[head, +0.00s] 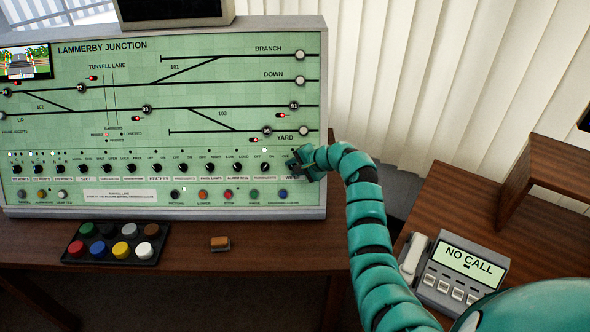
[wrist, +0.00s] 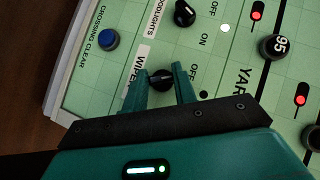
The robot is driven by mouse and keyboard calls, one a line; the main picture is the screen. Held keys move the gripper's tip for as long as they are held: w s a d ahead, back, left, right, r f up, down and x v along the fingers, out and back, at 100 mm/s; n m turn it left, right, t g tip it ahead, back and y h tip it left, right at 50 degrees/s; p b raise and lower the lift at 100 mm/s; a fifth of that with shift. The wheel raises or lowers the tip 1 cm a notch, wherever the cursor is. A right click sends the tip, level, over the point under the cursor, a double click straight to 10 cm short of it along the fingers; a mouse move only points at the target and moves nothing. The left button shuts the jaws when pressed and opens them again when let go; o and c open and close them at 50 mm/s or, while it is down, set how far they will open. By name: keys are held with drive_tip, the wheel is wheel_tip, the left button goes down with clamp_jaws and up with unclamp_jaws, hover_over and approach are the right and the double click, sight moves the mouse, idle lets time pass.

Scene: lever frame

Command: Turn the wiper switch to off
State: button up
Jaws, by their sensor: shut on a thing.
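The wiper switch (wrist: 160,80) is a round black rotary knob on the green panel, beside a white label partly readable as "WIPE". My gripper (wrist: 161,86) has one teal finger on each side of the knob and is shut on it. In the head view my gripper (head: 303,163) is at the panel's lower right and covers the knob. An "OFF" label (wrist: 204,68) shows near the knob. Its "ON" label does not show. The way the knob points is hard to make out.
The signal panel (head: 235,95) carries a row of similar knobs, with the floodlights knob (wrist: 185,14) the neighbour. A blue button (wrist: 108,39) sits below. A tray of coloured buttons (head: 67,248) and an orange-brown block (head: 220,243) lie on the desk. A phone (head: 462,270) stands right.

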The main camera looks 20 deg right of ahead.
drive_tip(key=shift+n+g, duration=0.4)
drive_tip(key=shift+h, duration=0.3)
drive_tip(key=o, duration=1)
drive_tip(key=b+v, duration=0.3)
drive_tip(key=v, duration=1.4)
drive_tip(key=shift+r, duration=0.2)
